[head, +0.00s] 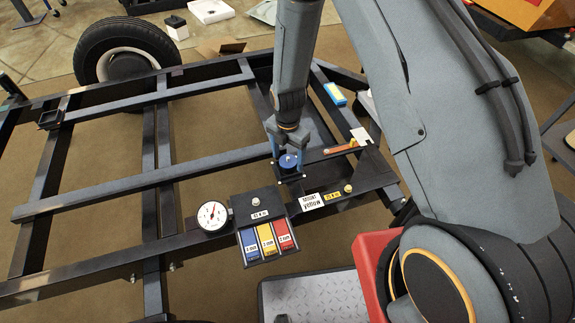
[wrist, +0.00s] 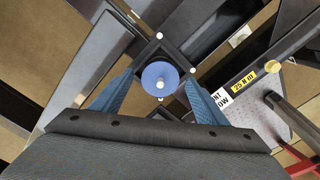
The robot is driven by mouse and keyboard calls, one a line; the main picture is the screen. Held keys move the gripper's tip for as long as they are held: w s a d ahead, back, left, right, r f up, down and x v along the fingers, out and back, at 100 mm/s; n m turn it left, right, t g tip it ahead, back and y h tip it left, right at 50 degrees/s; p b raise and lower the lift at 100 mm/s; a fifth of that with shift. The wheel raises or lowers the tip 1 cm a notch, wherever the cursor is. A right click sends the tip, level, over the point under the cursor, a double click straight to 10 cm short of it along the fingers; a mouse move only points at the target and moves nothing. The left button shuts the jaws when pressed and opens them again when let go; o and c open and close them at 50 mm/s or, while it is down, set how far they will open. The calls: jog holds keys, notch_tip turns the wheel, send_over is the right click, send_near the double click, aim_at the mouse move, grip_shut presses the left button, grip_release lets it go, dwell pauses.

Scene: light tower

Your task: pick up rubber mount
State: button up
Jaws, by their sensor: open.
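The rubber mount is a round blue disc with a pale stud at its centre. In the head view the rubber mount (head: 288,161) sits on a dark square plate on the trailer frame, below my gripper (head: 288,155). In the wrist view the rubber mount (wrist: 160,79) lies between the two blue fingers of my gripper (wrist: 160,95), near the fingertips. The fingers are apart, with a visible gap on each side of the disc. The square plate (wrist: 184,62) with pale corner bolts shows around and beyond the mount.
A dial gauge (head: 212,215) and a holder with blue, yellow and red blocks (head: 267,240) stand on the near frame rail. A white label (head: 310,201) and a yellow knob (head: 348,188) are right of the mount. A wheel (head: 122,55) is at the back left.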

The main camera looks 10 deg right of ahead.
jog(key=shift+f, duration=0.4)
jog(key=shift+c, duration=0.2)
jog(key=shift+r, duration=0.1)
jog(key=c, duration=1.2)
